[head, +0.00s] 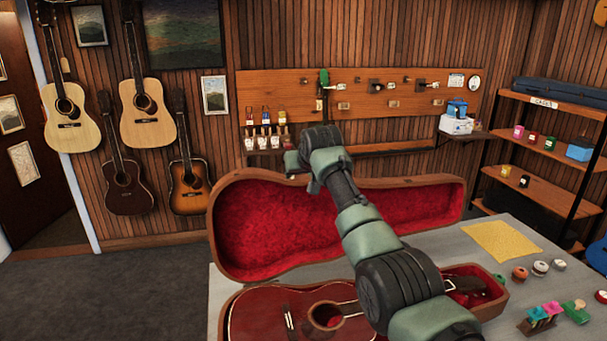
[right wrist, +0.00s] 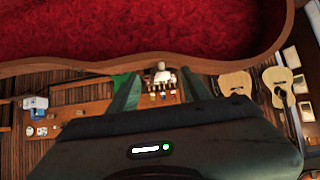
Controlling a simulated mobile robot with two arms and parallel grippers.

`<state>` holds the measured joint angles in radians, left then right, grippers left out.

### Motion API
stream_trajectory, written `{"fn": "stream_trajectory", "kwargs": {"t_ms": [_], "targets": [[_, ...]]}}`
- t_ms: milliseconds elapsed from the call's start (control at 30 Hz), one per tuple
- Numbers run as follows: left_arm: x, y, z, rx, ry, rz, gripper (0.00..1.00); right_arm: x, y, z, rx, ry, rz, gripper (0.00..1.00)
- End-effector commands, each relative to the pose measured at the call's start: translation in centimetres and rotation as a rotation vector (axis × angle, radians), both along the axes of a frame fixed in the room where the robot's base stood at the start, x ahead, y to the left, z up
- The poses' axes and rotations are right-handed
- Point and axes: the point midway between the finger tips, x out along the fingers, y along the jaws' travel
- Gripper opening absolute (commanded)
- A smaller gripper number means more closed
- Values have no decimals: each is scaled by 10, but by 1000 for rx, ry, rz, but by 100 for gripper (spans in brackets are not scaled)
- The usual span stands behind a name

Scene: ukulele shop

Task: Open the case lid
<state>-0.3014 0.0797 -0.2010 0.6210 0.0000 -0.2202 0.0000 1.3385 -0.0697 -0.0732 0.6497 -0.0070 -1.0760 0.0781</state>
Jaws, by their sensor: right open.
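The brown guitar case (head: 502,306) lies on the grey table with its lid (head: 250,219) standing up, hinged at the back and leaning away. The lid's red plush lining faces me. A dark red ukulele (head: 262,318) lies in the case, partly hidden by my right arm. My right gripper (head: 293,160) is at the lid's upper edge, its fingers largely hidden in the head view. In the right wrist view its two fingers (right wrist: 158,84) are apart with nothing between them, and the lid's rim and lining fill the top. My left gripper is not in view.
A yellow cloth (head: 501,241), small round tins (head: 541,268) and a stamp rack (head: 541,318) are on the table's right side. Guitars (head: 146,115) hang on the wall behind. A shelf with small bottles (head: 265,138) is behind the lid. A rack (head: 545,152) stands at right.

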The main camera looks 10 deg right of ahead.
Motion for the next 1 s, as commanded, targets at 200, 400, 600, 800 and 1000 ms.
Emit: {"fn": "stream_trajectory", "kwargs": {"t_ms": [200,400,600,800,1000], "targets": [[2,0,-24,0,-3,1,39,-24,-1,12,0,-2,0,48],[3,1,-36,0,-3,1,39,-42,-1,28,0,1,0,48],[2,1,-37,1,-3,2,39,-49,-2,34,0,5,0,48],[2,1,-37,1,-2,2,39,-48,-2,34,0,5,0,43],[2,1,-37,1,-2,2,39,-56,-7,-10,-2,39,-3,0]]}}
